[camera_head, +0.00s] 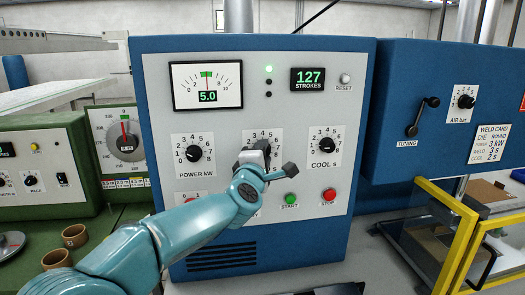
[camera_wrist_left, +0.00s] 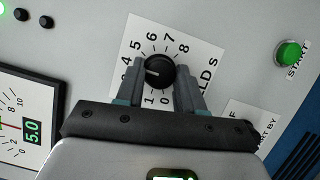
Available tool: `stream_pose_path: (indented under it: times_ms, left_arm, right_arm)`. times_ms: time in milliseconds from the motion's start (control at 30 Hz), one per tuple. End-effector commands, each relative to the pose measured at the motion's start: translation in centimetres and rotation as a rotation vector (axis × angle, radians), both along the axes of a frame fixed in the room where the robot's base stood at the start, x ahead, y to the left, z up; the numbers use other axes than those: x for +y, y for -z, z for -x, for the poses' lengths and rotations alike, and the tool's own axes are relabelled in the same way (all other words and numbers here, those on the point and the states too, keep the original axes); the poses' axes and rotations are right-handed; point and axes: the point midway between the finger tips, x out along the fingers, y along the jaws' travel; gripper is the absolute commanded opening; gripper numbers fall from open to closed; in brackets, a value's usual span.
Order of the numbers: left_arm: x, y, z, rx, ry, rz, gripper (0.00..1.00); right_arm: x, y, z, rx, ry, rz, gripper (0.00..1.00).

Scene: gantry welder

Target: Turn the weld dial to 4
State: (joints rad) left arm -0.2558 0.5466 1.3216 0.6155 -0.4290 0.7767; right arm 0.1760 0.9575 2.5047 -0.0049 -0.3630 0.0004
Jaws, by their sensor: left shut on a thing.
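The weld dial (camera_head: 262,146) is the middle of three dials on the blue cabinet's grey panel, mostly hidden behind my gripper in the head view. In the left wrist view its black knob (camera_wrist_left: 159,72) shows in front of a white scale plate. The knob's white mark points left, toward the low-middle numbers near 3 and 4; the exact number is unclear because a finger hides part of the scale. My left gripper (camera_wrist_left: 159,88) has one finger on each side of the knob and is shut on it. My right gripper is not in view.
The power dial (camera_head: 194,153) and cool dial (camera_head: 327,145) flank the weld dial. The green start button (camera_head: 291,198) and red stop button (camera_head: 327,198) lie below. A weld card (camera_head: 488,143) on the right cabinet lists values. A yellow guard frame (camera_head: 460,240) stands at right.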

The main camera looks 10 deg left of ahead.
Motion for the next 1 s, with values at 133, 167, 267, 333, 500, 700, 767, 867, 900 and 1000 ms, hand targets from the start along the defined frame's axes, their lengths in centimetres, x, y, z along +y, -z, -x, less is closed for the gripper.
stream_pose_path:
  times_ms: [133, 167, 267, 333, 500, 700, 767, 867, 900, 1000]
  left_arm:
    - [-0.2, 0.2, 0.0, 0.006, 0.004, -0.005, 0.07]
    - [-0.2, 0.2, 0.0, 0.006, 0.004, -0.005, 0.07]
    - [-0.2, 0.2, 0.0, 0.006, 0.004, -0.005, 0.07]
    - [-0.2, 0.2, 0.0, 0.006, 0.004, -0.005, 0.07]
    - [-0.1, 0.2, 0.0, 0.005, 0.003, -0.004, 0.63]
    - [-0.1, 0.1, 0.0, 0.003, 0.001, -0.004, 0.63]
    - [-0.1, 0.1, 0.1, 0.003, 0.001, -0.004, 0.63]
    - [-0.1, 0.3, 0.7, 0.002, 0.001, -0.003, 0.63]
    - [-0.1, 0.3, 1.2, 0.0, 0.001, -0.003, 0.63]
    - [-0.1, 0.7, 3.3, 0.0, 0.003, -0.003, 0.63]
  right_arm:
    - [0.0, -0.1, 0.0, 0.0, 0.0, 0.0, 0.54]
    - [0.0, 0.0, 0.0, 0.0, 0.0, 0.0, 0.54]
    - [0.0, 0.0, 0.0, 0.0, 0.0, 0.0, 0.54]
    - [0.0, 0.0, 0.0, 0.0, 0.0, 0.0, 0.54]
    - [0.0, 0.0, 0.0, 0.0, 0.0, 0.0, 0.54]
    - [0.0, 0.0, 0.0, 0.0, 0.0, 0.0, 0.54]
    - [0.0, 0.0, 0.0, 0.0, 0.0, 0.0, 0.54]
    - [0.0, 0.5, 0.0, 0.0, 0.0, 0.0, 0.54]
    - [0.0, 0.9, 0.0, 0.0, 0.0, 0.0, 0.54]
    - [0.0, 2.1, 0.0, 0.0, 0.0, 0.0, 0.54]
